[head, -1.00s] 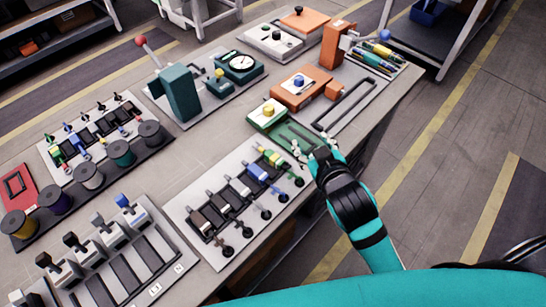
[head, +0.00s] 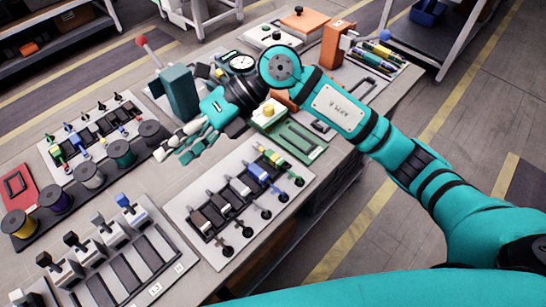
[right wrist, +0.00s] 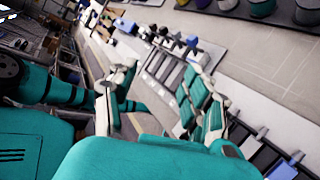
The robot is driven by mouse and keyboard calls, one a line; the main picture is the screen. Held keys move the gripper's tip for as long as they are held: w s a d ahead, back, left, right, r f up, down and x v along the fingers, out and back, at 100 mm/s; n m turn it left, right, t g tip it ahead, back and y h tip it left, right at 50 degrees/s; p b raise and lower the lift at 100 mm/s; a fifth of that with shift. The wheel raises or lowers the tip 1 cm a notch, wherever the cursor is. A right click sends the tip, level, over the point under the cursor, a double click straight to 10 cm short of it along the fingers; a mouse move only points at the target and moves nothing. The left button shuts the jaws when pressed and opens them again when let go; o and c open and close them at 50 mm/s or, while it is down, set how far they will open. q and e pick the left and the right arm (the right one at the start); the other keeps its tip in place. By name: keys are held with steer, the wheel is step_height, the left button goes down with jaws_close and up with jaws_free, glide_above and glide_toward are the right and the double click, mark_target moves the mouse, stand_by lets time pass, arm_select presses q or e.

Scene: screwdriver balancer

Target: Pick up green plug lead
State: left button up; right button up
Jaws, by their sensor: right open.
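A green plug lead with a yellowish part (head: 270,156) lies in the far-right slot of the near white rack (head: 189,211), beside a blue plug (head: 257,173). Another green plug (head: 57,154) sits at the left end of the far rack. My right gripper (head: 174,149) is open and empty above the bench between the two racks, left of the near rack's green plug and apart from it. Its spread fingers also show in the right wrist view (right wrist: 160,98). My left gripper is not in view.
A row of spools (head: 89,177) stands in front of the far rack. A green board (head: 301,143) lies beside the near rack. A row of lever switches (head: 103,228) is at the lower left. My right arm covers part of the orange device.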

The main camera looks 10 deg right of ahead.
steer(key=w+d+f+t+h, duration=0.2)
steer(key=w+d+f+h, duration=0.3)
steer(key=d, duration=0.3)
steer(key=r+m+t+h, duration=0.1)
steer(key=m+h, duration=0.1)
steer(key=h, duration=0.5)
glide_above(274, 156)
steer(key=shift+n, duration=0.3)
step_height(274, 156, down, 11)
steer(key=shift+s+f+p, duration=0.1)
steer(key=shift+f+p, duration=0.05)
steer(key=shift+p, duration=1.05)
step_height(274, 156, down, 4)
steer(key=shift+p, duration=0.75)
steer(key=shift+f, duration=0.65)
jaws_close()
